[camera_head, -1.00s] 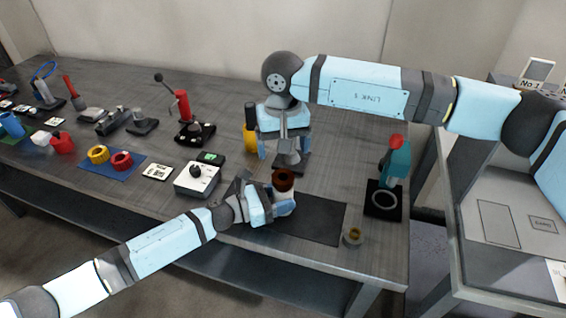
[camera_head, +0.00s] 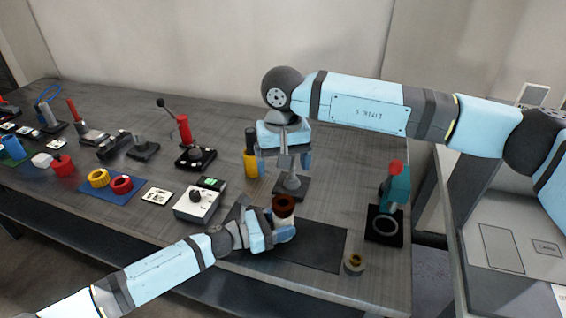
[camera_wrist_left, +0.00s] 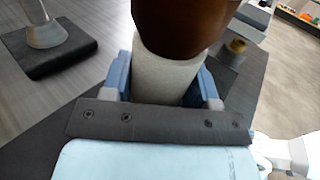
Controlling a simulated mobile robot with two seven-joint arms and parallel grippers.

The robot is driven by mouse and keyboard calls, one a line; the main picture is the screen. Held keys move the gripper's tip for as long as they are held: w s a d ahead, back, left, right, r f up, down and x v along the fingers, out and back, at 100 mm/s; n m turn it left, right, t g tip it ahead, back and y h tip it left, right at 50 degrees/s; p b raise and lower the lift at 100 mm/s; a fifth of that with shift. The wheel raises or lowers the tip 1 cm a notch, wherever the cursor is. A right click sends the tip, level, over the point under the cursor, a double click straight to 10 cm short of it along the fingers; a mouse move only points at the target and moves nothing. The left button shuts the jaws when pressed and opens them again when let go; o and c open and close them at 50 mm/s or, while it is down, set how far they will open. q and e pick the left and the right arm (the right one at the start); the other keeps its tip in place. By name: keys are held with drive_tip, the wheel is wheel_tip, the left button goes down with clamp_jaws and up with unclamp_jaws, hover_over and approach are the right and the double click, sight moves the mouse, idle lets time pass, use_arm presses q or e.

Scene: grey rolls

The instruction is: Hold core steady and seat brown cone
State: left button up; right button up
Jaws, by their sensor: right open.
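The brown cone (camera_head: 284,202) sits on top of the pale core (camera_head: 284,217), wide dark opening upward. In the left wrist view the brown cone (camera_wrist_left: 185,22) covers the top of the white core (camera_wrist_left: 163,80), so the seam between them is partly hidden. My left gripper (camera_head: 272,234) is shut on the core, with its blue fingers on either side of it in the left wrist view (camera_wrist_left: 163,88). My right gripper (camera_head: 284,164) is open and empty, pointing down above a grey stand behind the cone, apart from the cone.
The grey stand (camera_head: 291,184) has a dark square base. A teal tool (camera_head: 397,187) stands at right. A white box with a knob (camera_head: 197,205) stands at left.

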use_arm(q)
drive_tip(key=o, duration=0.4)
drive_tip(key=shift+o, duration=0.2)
drive_tip(key=shift+a, duration=0.1)
